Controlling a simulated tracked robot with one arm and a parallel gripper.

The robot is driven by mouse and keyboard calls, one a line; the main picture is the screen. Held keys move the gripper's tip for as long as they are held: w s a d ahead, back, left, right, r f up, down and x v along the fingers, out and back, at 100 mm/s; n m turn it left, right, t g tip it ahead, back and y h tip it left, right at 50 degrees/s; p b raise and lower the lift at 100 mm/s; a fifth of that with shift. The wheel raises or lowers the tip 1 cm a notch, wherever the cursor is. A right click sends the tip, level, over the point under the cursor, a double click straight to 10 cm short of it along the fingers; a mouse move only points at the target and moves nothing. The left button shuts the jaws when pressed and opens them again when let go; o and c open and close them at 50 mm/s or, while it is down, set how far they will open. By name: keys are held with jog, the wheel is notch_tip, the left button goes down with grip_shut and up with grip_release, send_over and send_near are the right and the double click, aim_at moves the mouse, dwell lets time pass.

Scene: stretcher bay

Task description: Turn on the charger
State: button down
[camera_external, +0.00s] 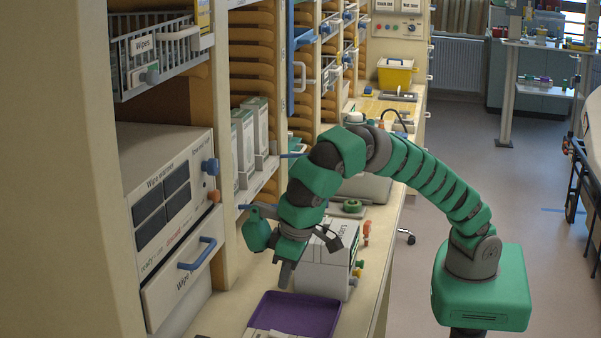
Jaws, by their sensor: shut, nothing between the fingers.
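A white box (318,277) stands on the counter, partly hidden behind my arm. Its label is cut off by the arm and ends in "ers"; I cannot tell for sure that it is the charger. Small coloured knobs (357,271), yellow, green and blue, are on its right side. My gripper (285,278) points down at the box's left side, shut and empty. I cannot tell whether it touches the box. The state of any switch is too small to tell.
A purple tray (312,314) lies on the counter in front of the box. A wipe warmer (165,200) with a blue drawer handle (197,254) stands at left. Shelves with white boxes (243,145) rise behind. The floor (440,200) at right is largely clear.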

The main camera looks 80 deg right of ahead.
aim_at(280, 335)
jog(key=x, duration=1.3)
jog(key=shift+f, duration=0.1)
jog(key=shift+w+f+g+p, duration=0.2)
jog(key=shift+g+p, duration=0.1)
jog(key=shift+g, duration=0.1)
jog(key=shift+s+f, duration=0.1)
jog(key=shift+s, duration=0.15)
jog(key=shift+s+b, duration=0.35)
jog(key=shift+s, duration=0.4)
jog(key=shift+r, duration=0.2)
